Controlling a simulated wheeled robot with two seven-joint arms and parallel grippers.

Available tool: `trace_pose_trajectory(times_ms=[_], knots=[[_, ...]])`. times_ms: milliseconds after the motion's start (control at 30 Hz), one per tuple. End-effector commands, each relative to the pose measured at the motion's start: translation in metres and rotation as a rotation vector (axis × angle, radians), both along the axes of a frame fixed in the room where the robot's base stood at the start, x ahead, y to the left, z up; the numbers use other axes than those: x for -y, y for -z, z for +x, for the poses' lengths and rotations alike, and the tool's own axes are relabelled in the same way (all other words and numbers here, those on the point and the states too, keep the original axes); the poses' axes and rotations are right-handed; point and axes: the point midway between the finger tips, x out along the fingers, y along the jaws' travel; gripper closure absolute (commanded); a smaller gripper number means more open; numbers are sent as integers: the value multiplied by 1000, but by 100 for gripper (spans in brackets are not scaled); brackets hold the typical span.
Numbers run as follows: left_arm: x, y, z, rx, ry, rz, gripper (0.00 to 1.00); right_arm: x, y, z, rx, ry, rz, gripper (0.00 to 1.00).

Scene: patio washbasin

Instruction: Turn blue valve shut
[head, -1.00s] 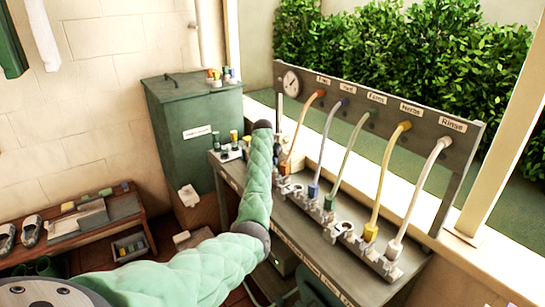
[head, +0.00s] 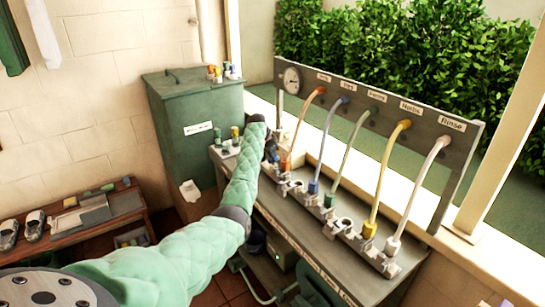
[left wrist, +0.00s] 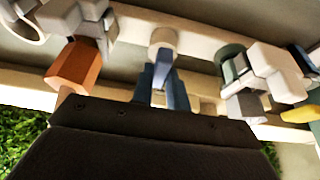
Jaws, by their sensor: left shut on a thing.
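The bench holds a row of fittings with coloured hoses. In the left wrist view a blue valve part (left wrist: 166,72) stands in the middle, straight ahead of my left gripper (left wrist: 160,92). My gripper is shut on it. An orange hexagonal part (left wrist: 75,66) is to its left, and a grey-and-green fitting (left wrist: 250,75) is to its right. In the head view my left gripper (head: 271,152) is dark and small, at the bench's far end beside the orange hose. Its fingertips and the held part cannot be made out there. A blue hose collar (head: 313,187) shows further right.
A panel (head: 465,132) with a gauge and labelled hoses stands behind the bench (head: 292,205). A green cabinet (head: 185,155) is beyond the bench's far end. A wooden shelf (head: 125,202) with shoes is at left. Fittings crowd close around the gripper.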

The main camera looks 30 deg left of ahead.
Motion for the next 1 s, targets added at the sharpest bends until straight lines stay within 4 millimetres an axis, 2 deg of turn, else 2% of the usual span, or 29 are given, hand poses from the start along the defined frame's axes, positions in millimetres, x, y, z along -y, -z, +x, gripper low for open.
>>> trace_pose_trajectory(times_ms=[233, 267, 367, 667, 800, 900, 1000], knots=[[0, -1, 0, 0, 0, 1, 100, 0, 0, 0, -1, 0, 0, 64], [0, -1, 0, 0, 0, 1, 83, 0, 0, 0, -1, 0, 0, 64], [0, -1, 0, 0, 0, 1, 63, 0, 1, -1, -2, 0, 0, 64], [0, -1, 0, 0, -1, 0, 63, 0, 2, -2, -4, 0, -1, 64], [-3, -9, -4, 1, -2, 1, 63, 0, 3, -3, -13, 0, -1, 64], [-5, -22, -9, 2, -2, 2, 63, -4, -16, -5, -17, 2, 4, 64], [-7, -36, -13, 3, -1, 2, 63, -7, -32, 3, -14, 2, 9, 64]])
